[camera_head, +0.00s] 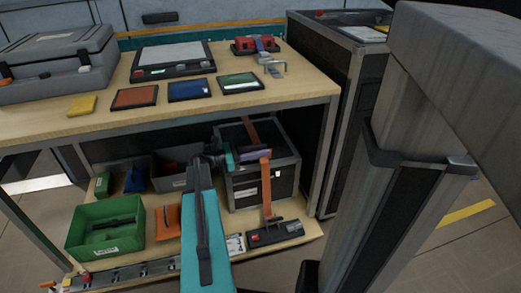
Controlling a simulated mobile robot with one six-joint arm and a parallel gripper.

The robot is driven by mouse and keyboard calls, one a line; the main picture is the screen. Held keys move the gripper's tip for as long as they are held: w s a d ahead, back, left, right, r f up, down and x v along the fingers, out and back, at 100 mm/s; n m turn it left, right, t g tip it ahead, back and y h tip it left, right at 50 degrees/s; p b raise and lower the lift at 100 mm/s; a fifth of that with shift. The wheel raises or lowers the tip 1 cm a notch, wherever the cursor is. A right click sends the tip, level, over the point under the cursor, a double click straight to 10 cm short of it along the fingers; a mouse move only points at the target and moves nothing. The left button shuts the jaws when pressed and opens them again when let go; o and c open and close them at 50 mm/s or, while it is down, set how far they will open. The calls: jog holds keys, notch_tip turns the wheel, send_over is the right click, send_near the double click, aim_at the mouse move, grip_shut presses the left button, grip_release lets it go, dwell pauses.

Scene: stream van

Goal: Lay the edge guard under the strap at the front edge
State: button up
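On the lower shelf stands a black case (283,182) with metal-trimmed edges. An orange strap (266,187) runs over its top and down its front to a dark ratchet block (275,233). A small dark purple piece, which looks like the edge guard (252,154), lies at the top front edge where the strap bends. Whether it is under the strap is too small to tell. My gripper (230,157), with teal fingers, is at the left end of this piece, touching or very close. Its finger gap is hidden, so I cannot tell its grip.
The tabletop (300,85) overhangs the shelf closely. A green bin (105,229), a grey bin (170,172) and an orange pouch (167,221) stand left of the case. A table leg (322,160) and a tall dark case (345,90) bound the right side.

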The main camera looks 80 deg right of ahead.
jog(key=p+v, duration=0.4)
jog(key=v, duration=0.8)
jog(key=shift+s, duration=0.1)
dwell(0.4)
